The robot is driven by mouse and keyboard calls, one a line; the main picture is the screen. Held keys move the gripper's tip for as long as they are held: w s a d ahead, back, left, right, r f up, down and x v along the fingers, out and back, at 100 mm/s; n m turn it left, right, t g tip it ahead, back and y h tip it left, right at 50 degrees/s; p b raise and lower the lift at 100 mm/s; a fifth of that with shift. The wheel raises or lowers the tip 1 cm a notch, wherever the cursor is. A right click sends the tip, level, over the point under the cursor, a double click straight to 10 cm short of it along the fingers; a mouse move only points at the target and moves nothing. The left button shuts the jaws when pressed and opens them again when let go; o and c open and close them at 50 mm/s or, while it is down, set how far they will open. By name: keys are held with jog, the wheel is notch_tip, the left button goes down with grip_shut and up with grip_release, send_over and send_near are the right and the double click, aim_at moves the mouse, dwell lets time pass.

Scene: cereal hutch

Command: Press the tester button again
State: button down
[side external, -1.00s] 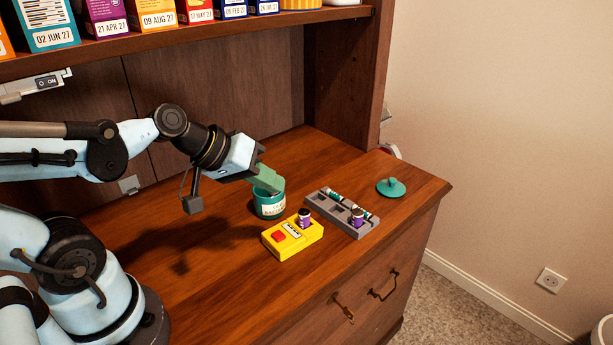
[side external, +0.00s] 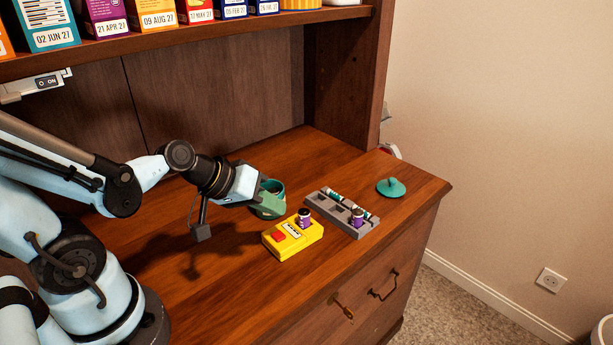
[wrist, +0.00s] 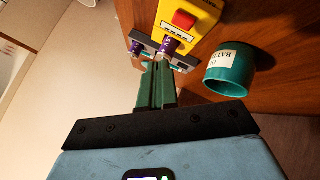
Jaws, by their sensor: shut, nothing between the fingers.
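The yellow tester (side external: 292,238) lies on the wooden counter with a red button (side external: 279,236) at its left end and a purple battery (side external: 304,217) standing at its far right end. In the wrist view the tester (wrist: 203,14) is at the top, with its red button (wrist: 184,19) and the purple battery (wrist: 171,46) in front of my fingertips. My gripper (side external: 276,208) is shut and empty, with green fingers. It is in the air left of and behind the tester, apart from the button. In the wrist view my gripper (wrist: 158,68) points towards the battery end.
A teal labelled jar (side external: 272,187) stands just behind my fingers, partly hidden. A grey battery tray (side external: 341,213) with several batteries is right of the tester. A teal lid (side external: 391,187) lies further right. The counter in front is clear.

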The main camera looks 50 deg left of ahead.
aim_at(273, 235)
jog(key=shift+f, duration=1.6)
jog(key=shift+f, duration=0.1)
dwell(1.5)
jog(key=shift+r, duration=2.55)
jog(key=r+m+y, duration=0.1)
jog(key=s+r+m+g+y, duration=0.1)
jog(key=m, duration=0.1)
jog(key=s+r+m, duration=0.1)
jog(key=m, duration=0.1)
jog(key=shift+a+r+g+y, duration=0.25)
jog(key=shift+r+g+y, duration=0.05)
jog(key=shift+g+y, duration=0.1)
